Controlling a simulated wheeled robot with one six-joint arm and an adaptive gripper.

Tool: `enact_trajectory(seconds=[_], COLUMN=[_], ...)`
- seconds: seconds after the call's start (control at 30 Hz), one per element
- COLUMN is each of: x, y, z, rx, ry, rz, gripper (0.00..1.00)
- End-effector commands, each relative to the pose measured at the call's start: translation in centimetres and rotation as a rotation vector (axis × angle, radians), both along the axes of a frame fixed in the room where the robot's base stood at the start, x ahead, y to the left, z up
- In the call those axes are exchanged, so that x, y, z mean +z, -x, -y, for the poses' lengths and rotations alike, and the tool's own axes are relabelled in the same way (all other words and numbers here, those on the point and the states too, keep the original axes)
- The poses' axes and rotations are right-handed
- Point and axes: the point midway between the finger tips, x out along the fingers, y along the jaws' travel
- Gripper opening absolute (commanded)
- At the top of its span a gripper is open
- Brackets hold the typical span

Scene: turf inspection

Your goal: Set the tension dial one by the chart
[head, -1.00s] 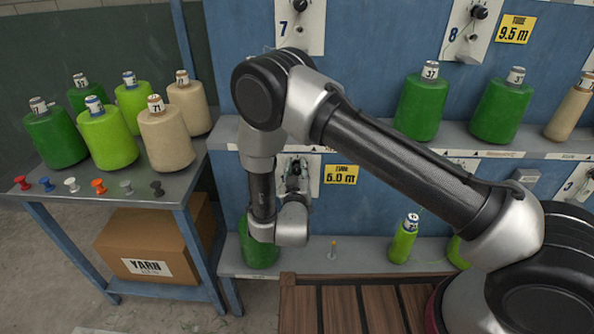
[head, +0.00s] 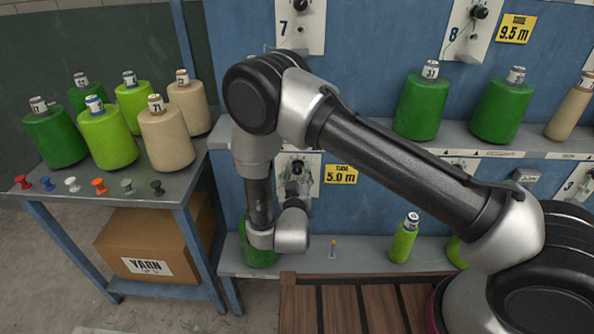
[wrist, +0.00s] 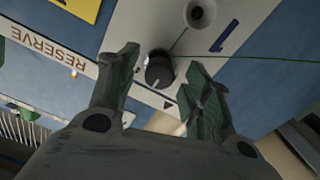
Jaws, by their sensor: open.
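The tension dial one (wrist: 159,70) is a dark round knob with a pale pointer mark, on a white plate (wrist: 125,30) marked with a 1, seen upside down in the wrist view. My gripper (wrist: 160,66) is open, with one green-padded finger on either side of the dial. I cannot tell whether either finger touches it. In the head view the white plate (head: 312,163) shows behind my wrist, and the dial is hard to make out there. I see no chart that I can identify.
A yellow 5.0 m sign (head: 341,174) is right of the plate. A shelf (head: 350,262) below carries a small green cone (head: 404,240). At left a table (head: 120,187) holds several yarn cones and a row of coloured pegs. A wooden slatted surface (head: 345,308) lies in front.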

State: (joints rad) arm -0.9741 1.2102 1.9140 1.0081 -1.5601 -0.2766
Motion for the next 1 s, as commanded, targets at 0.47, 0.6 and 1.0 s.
enact_trajectory(seconds=[0.47, 0.6, 1.0], x=[0.0, 0.0, -3.9], y=[5.4, 5.4, 5.5], z=[-0.2, -0.2, -0.6], rx=[0.0, 0.0, 0.014], ry=[0.0, 0.0, -0.03], rz=[0.001, 0.001, -0.164], gripper=[0.5, 0.5, 0.5])
